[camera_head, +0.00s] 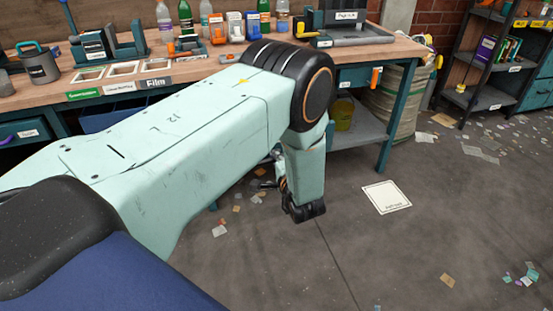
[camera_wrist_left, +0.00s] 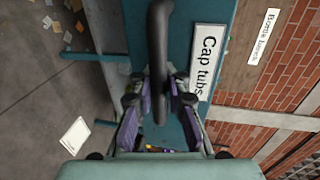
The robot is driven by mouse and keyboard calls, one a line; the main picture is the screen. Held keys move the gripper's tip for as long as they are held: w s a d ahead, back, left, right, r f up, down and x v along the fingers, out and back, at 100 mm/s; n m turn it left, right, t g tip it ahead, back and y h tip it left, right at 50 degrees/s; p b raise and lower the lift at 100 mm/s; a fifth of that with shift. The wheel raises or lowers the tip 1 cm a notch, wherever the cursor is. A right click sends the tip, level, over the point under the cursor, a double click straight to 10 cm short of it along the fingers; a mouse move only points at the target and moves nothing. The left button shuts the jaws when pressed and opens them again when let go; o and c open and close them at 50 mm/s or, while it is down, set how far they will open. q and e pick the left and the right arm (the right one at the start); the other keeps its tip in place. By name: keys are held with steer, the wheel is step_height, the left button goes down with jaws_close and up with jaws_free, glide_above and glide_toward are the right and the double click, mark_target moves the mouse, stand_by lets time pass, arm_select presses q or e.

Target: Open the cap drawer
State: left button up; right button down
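The cap drawer front (camera_wrist_left: 190,62) is teal with a white label reading "Cap tubs" (camera_wrist_left: 205,62); it fills the middle of the left wrist view, which is turned on its side. A thick dark handle (camera_wrist_left: 159,40) stands out from it. My left gripper (camera_wrist_left: 160,95) has its two purple-padded fingers on either side of the handle, with narrow gaps showing; contact is not clear. In the head view my left arm hides the drawer and most of this gripper. The drawer looks closed. My right gripper is in neither view.
The wooden workbench (camera_head: 405,48) carries bottles, trays and tools. Another teal drawer (camera_head: 28,131) is at the left. A white sheet (camera_head: 387,197) and scraps lie on the open floor. A dark shelf rack (camera_head: 478,97) stands at the right.

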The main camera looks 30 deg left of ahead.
arm_select(q)
steer(key=o, duration=0.5)
steer(key=shift+d+r, duration=0.1)
steer(key=shift+r, duration=0.05)
steer(key=shift+c, duration=0.2)
steer(key=shift+o, duration=0.2)
steer(key=v, duration=0.7)
steer(key=shift+s, duration=0.2)
steer(key=shift+d, duration=0.1)
